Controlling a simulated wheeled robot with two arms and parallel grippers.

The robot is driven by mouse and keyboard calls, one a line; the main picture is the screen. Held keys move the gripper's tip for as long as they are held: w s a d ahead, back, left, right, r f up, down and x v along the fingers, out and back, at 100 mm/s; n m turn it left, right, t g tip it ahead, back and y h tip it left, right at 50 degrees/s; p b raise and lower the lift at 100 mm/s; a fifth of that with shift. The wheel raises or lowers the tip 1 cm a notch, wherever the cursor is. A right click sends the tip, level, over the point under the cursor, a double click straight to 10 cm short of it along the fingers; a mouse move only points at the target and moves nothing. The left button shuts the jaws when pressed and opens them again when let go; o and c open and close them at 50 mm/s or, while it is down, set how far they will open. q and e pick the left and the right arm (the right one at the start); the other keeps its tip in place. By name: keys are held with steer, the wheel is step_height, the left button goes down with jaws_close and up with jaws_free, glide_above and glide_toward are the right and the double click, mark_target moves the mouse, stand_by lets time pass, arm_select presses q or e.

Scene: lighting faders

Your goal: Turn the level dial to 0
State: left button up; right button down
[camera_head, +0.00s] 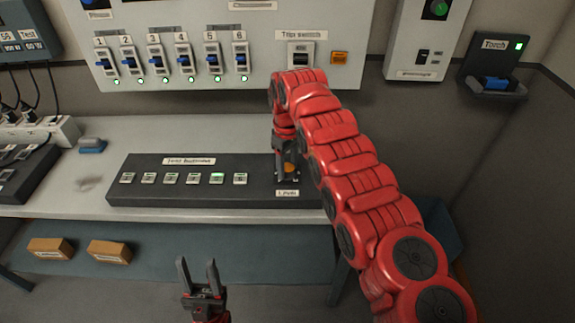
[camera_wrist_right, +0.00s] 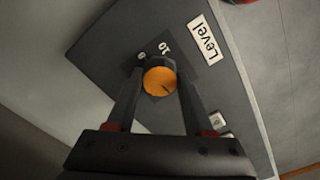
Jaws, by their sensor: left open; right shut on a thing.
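The level dial (camera_head: 288,168) is an orange knob at the right end of the dark console (camera_head: 262,198) on the bench, just above a "Level" label. In the right wrist view the dial (camera_wrist_right: 159,81) shows a dark pointer line, with marks that look like 0 and 10 beyond it. My right gripper (camera_head: 286,176) points down over the dial, and its fingers (camera_wrist_right: 158,85) are shut on the dial from both sides. My left gripper (camera_head: 199,270) is open and empty, low in front of the bench, pointing up.
Several small buttons (camera_head: 184,178) line the console left of the dial, one lit green. A panel of switches (camera_head: 220,30) hangs on the wall behind. A blue-grey block (camera_head: 92,146) lies on the bench at left. Two orange-brown boxes (camera_head: 109,251) sit below the bench top.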

steer(key=n, duration=0.4)
steer(key=shift+n, duration=2.2)
steer(key=shift+c, duration=1.4)
jaws_free()
